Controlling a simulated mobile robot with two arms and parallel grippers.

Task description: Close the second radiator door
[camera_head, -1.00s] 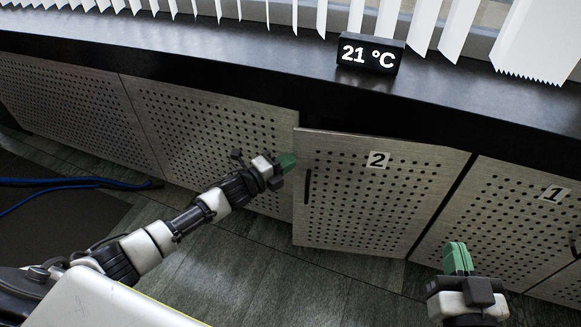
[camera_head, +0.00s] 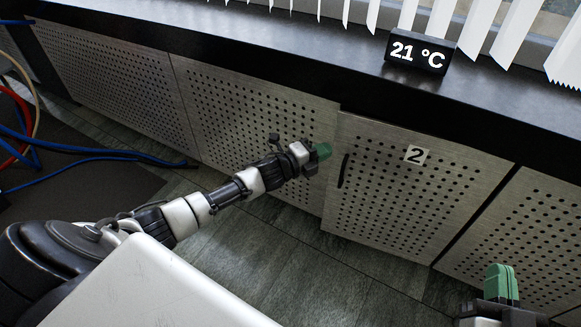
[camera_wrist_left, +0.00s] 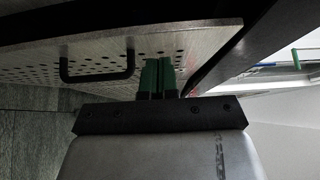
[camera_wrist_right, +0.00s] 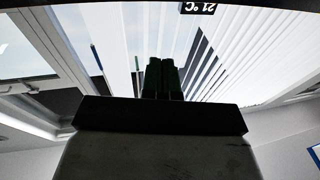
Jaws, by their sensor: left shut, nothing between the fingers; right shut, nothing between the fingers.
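The second radiator door (camera_head: 400,195) is a perforated grey panel with a "2" label (camera_head: 417,155) and a dark vertical handle (camera_head: 344,171) near its left edge. Its left edge stands slightly proud of the neighbouring panel, so it looks a little ajar. My left gripper (camera_head: 325,150) is shut and empty at the door's upper left edge; whether it touches is unclear. The left wrist view shows its green fingers (camera_wrist_left: 157,78) together in front of the door, beside the handle (camera_wrist_left: 98,76). My right gripper (camera_head: 501,282) is shut and empty at the lower right, in front of the panel there.
Blue cables (camera_head: 100,154) lie on the floor at left. The floor (camera_head: 290,265) before the doors is clear.

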